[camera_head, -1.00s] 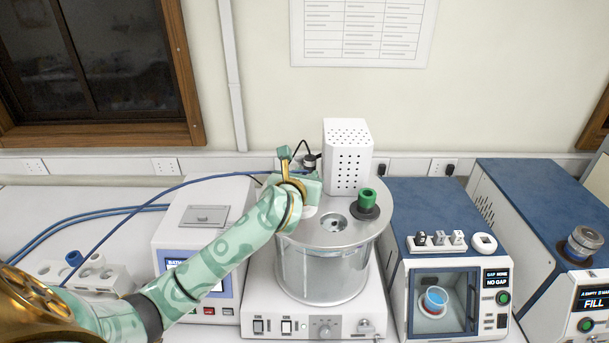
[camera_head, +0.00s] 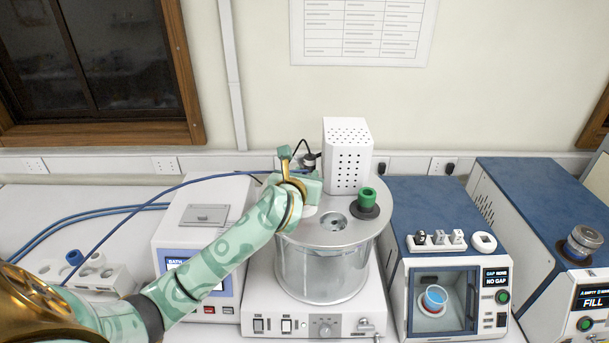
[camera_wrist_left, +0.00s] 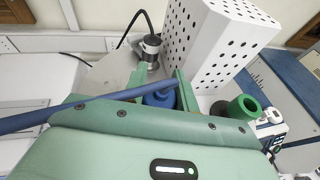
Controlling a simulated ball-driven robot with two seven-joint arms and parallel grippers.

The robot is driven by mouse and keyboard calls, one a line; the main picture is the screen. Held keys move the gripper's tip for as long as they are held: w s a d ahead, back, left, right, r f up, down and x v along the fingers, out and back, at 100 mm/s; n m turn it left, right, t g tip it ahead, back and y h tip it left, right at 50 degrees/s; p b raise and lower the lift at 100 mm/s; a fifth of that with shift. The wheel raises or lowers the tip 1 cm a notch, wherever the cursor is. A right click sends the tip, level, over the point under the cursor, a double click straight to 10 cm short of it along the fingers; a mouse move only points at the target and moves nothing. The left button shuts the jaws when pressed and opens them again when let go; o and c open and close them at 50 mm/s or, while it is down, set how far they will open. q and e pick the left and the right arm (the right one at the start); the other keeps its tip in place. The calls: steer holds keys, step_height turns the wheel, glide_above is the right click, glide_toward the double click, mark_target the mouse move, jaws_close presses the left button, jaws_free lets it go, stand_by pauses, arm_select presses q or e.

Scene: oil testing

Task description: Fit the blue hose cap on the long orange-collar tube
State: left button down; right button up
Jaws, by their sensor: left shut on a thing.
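My left gripper (camera_head: 309,186) is over the left part of the metal bath's lid (camera_head: 297,232). In the left wrist view, its two green fingers (camera_wrist_left: 161,92) are shut on the blue hose cap (camera_wrist_left: 160,98). The blue hose (camera_wrist_left: 65,112) runs off to the left across the gripper, and it also shows in the head view (camera_head: 128,215). The long orange-collar tube cannot be made out; my gripper and arm cover that part of the lid. Whether the cap touches a tube is hidden. My right gripper is not in view.
A green-collared tube (camera_head: 367,199) stands in the lid's right side, beside an open port (camera_head: 334,222). A white perforated box (camera_head: 347,157) rises behind. A white rack with a blue cap (camera_head: 75,257) is at left. A blue-topped tester (camera_head: 430,199) stands close on the right.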

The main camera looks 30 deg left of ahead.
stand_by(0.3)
arm_select(q)
steer(key=shift+f+b, duration=0.45)
steer(key=shift+f, duration=0.15)
steer(key=c, duration=1.4)
jaws_free()
steer(key=shift+o, duration=0.2)
steer(key=shift+s+d+r+p, duration=0.15)
steer(key=shift+s+r+p, duration=0.1)
steer(key=shift+s+p, duration=0.2)
steer(key=p+v, duration=0.2)
steer(key=v, duration=0.2)
steer(key=shift+s+d+r+p, duration=0.15)
steer(key=shift+s+p, duration=0.2)
steer(key=shift+p, duration=0.05)
steer(key=p+v, duration=0.2)
steer(key=v, duration=0.3)
steer(key=shift+s, duration=0.1)
